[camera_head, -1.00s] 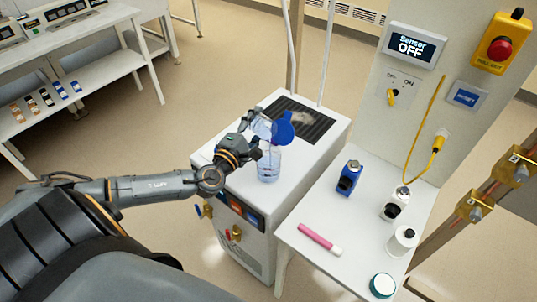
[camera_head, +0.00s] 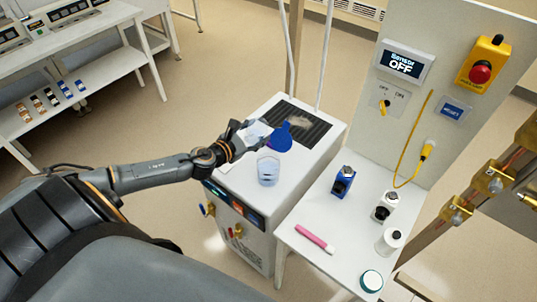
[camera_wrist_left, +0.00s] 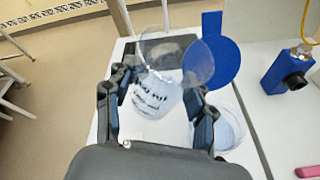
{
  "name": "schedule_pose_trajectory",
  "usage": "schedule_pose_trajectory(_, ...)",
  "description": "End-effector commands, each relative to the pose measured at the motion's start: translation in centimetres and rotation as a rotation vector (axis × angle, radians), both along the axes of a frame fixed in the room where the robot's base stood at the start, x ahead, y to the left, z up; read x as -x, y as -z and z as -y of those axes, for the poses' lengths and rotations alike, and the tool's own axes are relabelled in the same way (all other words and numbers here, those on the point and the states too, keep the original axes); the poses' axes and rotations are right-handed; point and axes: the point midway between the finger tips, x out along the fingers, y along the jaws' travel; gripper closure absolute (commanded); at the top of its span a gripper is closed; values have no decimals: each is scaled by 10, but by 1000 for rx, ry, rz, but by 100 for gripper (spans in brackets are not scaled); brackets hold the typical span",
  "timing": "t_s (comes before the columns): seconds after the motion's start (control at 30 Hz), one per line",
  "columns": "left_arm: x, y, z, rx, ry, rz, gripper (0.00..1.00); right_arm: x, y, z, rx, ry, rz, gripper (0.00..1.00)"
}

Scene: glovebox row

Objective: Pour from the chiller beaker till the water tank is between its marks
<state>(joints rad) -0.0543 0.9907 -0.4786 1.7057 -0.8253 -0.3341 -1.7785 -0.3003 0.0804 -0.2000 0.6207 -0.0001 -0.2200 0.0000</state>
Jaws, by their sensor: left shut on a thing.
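My left gripper (camera_head: 245,134) is shut on a clear beaker (camera_head: 259,132) above the white chiller (camera_head: 240,182). In the left wrist view the beaker (camera_wrist_left: 158,92) sits between the two fingers, with dark lettering on its side. Whether liquid is in it I cannot tell. A clear round vessel, apparently the water tank (camera_head: 268,172), stands on the chiller's front right, apart from the beaker. It looks pale blue inside; its marks and level are not readable. In the wrist view it is partly hidden behind the right finger. My right gripper is not in view.
A blue round lid-like piece (camera_head: 281,139) is just behind the beaker. The wall panel display (camera_head: 402,65) reads "Sensor OFF".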

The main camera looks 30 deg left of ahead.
Motion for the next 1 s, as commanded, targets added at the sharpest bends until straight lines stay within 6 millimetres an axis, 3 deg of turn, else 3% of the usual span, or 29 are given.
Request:
schedule_pose_trajectory(0.17, -5, 17, -17, 240, 0, -86, 82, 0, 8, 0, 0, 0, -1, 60)
schedule_pose_trajectory(0.4, -7, 45, -21, 356, 1, -125, 82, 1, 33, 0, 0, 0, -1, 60)
schedule_pose_trajectory(1.0, -8, 52, -24, 409, 2, -144, 82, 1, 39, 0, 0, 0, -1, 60)
